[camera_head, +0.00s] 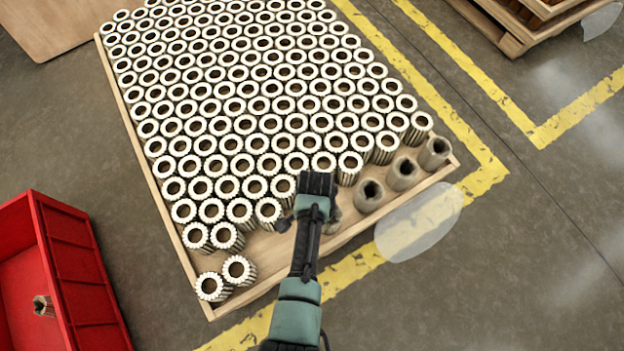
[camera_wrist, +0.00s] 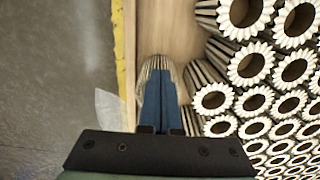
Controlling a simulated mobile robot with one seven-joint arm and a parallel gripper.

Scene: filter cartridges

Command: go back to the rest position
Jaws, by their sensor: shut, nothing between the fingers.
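My gripper (camera_head: 317,186) is over the near edge of the tray (camera_head: 262,250) of filter cartridges in the head view. In the wrist view its blue fingers (camera_wrist: 160,90) are together with nothing held between them. Many white-topped pleated cartridges (camera_head: 227,186) stand upright in rows in the tray, and they fill the right of the wrist view (camera_wrist: 250,66). One cartridge (camera_wrist: 151,66) shows behind the fingers, partly hidden by them. Several darker cartridges (camera_head: 402,174) stand along the tray's near right edge. My forearm hides part of this edge.
A red bin (camera_head: 80,270) stands at the lower left with one cartridge (camera_head: 42,306) lying in it. Yellow lines (camera_head: 440,90) mark the floor. A wooden pallet (camera_head: 510,30) is at the upper right.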

